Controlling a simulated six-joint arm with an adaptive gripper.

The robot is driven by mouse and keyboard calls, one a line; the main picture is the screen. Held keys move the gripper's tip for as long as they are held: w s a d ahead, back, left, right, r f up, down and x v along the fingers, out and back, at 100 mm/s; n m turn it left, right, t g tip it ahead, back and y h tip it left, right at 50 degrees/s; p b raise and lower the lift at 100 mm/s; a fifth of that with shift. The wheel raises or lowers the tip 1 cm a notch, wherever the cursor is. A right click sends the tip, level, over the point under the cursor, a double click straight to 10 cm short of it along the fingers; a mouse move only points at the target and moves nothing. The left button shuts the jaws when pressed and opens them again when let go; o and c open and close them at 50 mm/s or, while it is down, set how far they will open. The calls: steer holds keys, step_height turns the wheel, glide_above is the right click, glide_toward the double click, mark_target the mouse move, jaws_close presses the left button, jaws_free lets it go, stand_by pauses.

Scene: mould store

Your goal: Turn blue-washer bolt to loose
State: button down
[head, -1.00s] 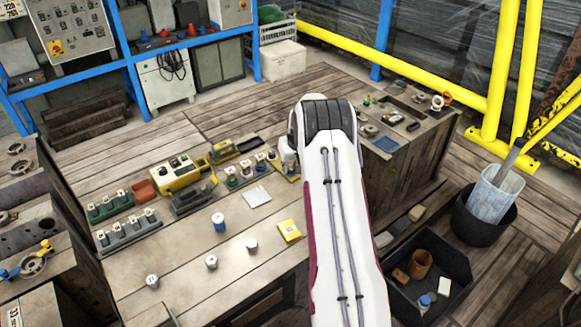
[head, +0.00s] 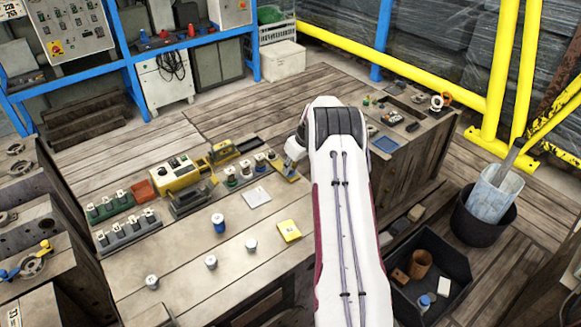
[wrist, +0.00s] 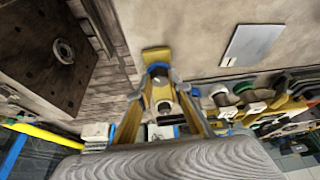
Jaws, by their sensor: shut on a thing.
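In the wrist view my gripper (wrist: 160,82) has its two yellowish fingers closed in around the blue-washer bolt (wrist: 158,67). A blue ring shows between the fingertips, over a small yellow base (wrist: 155,54). The bolt's head is largely hidden by the fingers, so its turn cannot be read. In the head view the yellow base (head: 290,172) sits at the right end of the row of fittings on the bench. My forearm and wrist hide most of the gripper there.
Several upright fittings with coloured rings (head: 246,169) stand close left of the gripper. A grey-white plate (head: 257,197) and a yellow block (head: 289,231) lie nearer. White-topped cylinders (head: 251,245) stand on the bench (head: 185,262). A dark workbench (head: 405,165) is to the right.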

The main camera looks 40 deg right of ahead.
steer(key=shift+d+f+n+g+y, duration=0.1)
steer(key=shift+n+g+y, duration=0.4)
steer(key=shift+n, duration=1.5)
steer(key=shift+s+y, duration=0.1)
steer(key=shift+y, duration=0.2)
steer(key=c, duration=1.8)
jaws_free()
steer(key=shift+c, duration=0.2)
steer(key=shift+r, duration=0.2)
steer(key=shift+s+d+r+t, duration=0.1)
steer(key=shift+s+r+t, duration=0.05)
steer(key=shift+r, duration=0.25)
steer(key=shift+s+d+r+t, duration=0.1)
steer(key=shift+s+r+t, duration=0.05)
steer(key=shift+r, duration=0.25)
steer(key=s+d, duration=0.5)
steer(key=s, duration=0.6)
steer(key=shift+d+r, duration=0.3)
steer(key=shift+r, duration=0.1)
